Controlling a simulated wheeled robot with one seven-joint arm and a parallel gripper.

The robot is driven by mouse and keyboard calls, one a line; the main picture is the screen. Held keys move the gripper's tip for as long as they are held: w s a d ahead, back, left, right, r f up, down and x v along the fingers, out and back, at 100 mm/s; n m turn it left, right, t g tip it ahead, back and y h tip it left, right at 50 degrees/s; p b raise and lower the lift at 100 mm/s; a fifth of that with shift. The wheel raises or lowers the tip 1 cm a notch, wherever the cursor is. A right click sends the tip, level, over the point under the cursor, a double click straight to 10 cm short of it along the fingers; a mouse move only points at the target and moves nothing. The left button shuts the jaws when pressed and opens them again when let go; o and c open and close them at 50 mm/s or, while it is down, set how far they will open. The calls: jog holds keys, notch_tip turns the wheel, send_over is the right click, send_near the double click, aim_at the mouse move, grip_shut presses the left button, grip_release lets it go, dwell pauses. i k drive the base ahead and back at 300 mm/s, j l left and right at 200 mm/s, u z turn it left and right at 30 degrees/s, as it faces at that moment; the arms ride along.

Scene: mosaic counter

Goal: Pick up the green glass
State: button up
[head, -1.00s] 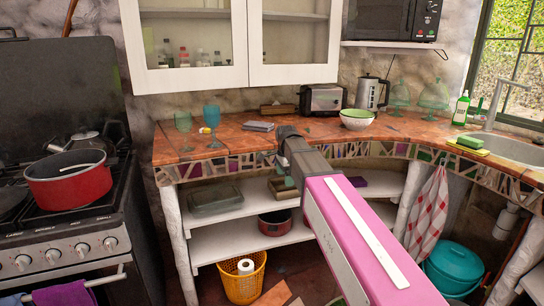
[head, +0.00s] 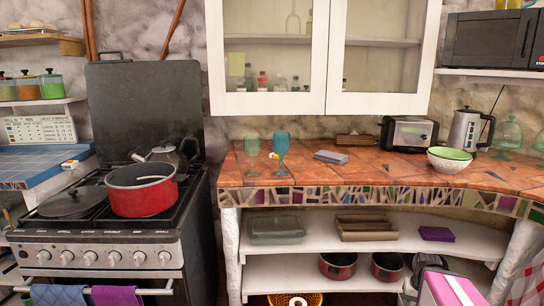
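The green glass (head: 251,143) is a see-through stemmed goblet standing upright at the left end of the tiled counter (head: 330,178). A blue glass (head: 281,143) of similar shape stands just to its right, with a small gap between them. My pink arm shows at the bottom right, below the counter and far from the green glass. The fingers of my gripper do not show.
A small yellow and white item (head: 273,155) lies by the glasses. A grey flat stack (head: 330,157), toaster (head: 409,133), bowls (head: 449,159) and kettle (head: 465,131) stand farther right. The stove with a red pot (head: 142,195) is at left. A wall cabinet (head: 268,103) hangs above.

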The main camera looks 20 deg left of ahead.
aim_at(252, 144)
jog(key=i+l+u, duration=0.2)
jog(key=u, duration=0.25)
jog(key=i+l+u, duration=0.15)
jog(key=l+u, duration=0.15)
jog(key=u, duration=0.15)
